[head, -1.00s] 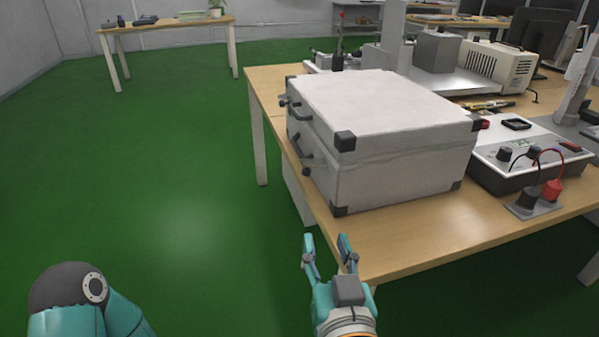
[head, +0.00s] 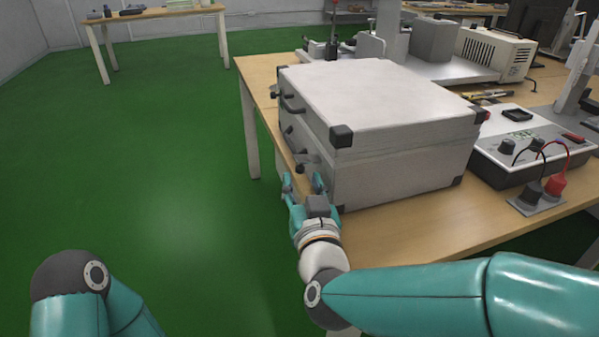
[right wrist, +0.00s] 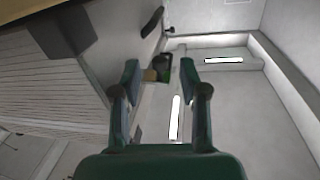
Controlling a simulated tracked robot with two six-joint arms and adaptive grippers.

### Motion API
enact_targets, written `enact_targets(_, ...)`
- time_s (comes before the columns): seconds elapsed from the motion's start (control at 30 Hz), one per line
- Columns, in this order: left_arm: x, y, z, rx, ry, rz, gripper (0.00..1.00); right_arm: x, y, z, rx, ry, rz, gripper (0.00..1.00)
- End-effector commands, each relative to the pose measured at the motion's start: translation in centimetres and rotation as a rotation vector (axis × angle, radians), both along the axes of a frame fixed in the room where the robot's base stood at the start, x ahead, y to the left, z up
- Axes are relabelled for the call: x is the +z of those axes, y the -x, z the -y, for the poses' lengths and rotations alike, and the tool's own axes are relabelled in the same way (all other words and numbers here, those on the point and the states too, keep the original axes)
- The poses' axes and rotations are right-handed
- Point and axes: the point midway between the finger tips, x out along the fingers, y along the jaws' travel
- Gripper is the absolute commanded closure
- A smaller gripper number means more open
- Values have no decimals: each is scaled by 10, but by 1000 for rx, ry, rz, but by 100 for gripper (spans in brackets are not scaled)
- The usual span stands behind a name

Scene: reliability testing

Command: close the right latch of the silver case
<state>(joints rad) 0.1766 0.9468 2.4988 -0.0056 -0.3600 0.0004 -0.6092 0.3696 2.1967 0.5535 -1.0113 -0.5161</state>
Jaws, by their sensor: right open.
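The silver case (head: 400,130) stands on the table in the head view with its lid down. Dark fittings show along its left side, including a handle (head: 292,105) high up. A small dark fitting (head: 300,168) low near the front corner looks like the right latch; its exact position is too small to tell. My right gripper (head: 304,184) is open and empty beside that corner. In the right wrist view, a small dark and tan fitting (right wrist: 160,68) shows between the open fingers, apart from both. My left gripper is out of view.
The wooden table (head: 425,222) has bare room in front of the case. A meter box (head: 530,150) with black and red leads stands to the right. Green floor (head: 160,180) lies open at the left.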

Motion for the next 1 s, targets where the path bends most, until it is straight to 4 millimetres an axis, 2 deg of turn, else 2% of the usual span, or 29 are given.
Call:
enact_targets(0.1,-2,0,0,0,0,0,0,-1,-21,-3,-2,0,1,56)
enact_targets(0.23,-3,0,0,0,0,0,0,0,-35,-5,-1,-1,0,56)
enact_targets(0.4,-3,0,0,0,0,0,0,0,-42,-6,0,0,0,56)
enact_targets(0.63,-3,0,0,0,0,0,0,0,-43,-7,2,0,-1,56)
enact_targets(0.67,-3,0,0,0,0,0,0,0,-43,-7,2,0,0,58)
enact_targets(0.9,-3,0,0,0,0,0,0,0,-42,-7,2,0,0,98)
enact_targets(1.0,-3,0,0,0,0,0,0,0,-42,-7,2,0,0,100)
